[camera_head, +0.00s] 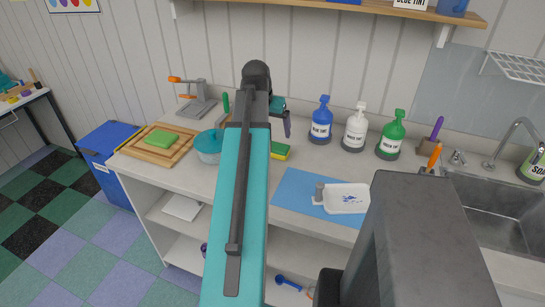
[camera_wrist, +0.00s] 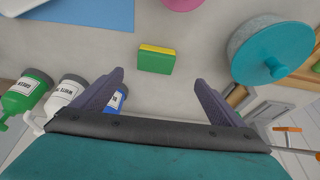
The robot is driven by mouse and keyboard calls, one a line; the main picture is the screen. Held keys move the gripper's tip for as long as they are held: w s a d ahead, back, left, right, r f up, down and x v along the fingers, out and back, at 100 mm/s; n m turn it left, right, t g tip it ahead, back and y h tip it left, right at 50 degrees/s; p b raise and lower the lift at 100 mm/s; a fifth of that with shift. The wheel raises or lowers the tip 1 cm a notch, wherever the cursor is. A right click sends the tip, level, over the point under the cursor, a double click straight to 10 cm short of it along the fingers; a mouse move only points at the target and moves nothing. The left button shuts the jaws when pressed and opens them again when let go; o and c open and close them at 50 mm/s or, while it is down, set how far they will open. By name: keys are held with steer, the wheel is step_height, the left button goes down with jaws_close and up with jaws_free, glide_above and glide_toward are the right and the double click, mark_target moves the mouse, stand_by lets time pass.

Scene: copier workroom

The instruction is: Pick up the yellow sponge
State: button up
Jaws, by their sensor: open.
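A small sponge (camera_head: 280,150), green with a yellow layer, lies on the counter just right of my arm in the head view, partly hidden by it. In the wrist view the sponge (camera_wrist: 155,59) lies beyond the fingertips, roughly midway between them, with its yellow layer along the far edge. My gripper (camera_wrist: 158,78) is open and empty, with its two dark fingers spread wide. In the head view my gripper (camera_head: 283,122) is mostly hidden behind the arm, above the counter near the sponge.
A teal lidded pot (camera_head: 208,148) stands left of the sponge. Blue (camera_head: 320,125), white (camera_head: 355,132) and green (camera_head: 392,138) bottles stand at the back right. A blue mat (camera_head: 290,192) bears a white tray (camera_head: 348,206). A green block (camera_head: 161,138) lies on a wooden board (camera_head: 130,148).

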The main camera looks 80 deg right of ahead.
mark_target(277, 146)
steer(key=shift+s+d, duration=0.1)
steer(key=shift+s, duration=0.6)
steer(key=shift+p+x, duration=0.65)
steer(key=shift+x, duration=3.65)
steer(key=shift+d+f, duration=0.1)
steer(key=shift+p+x, duration=0.75)
steer(key=shift+x, duration=1.7)
steer(key=shift+w, duration=0.15)
steer(key=c, duration=1.1)
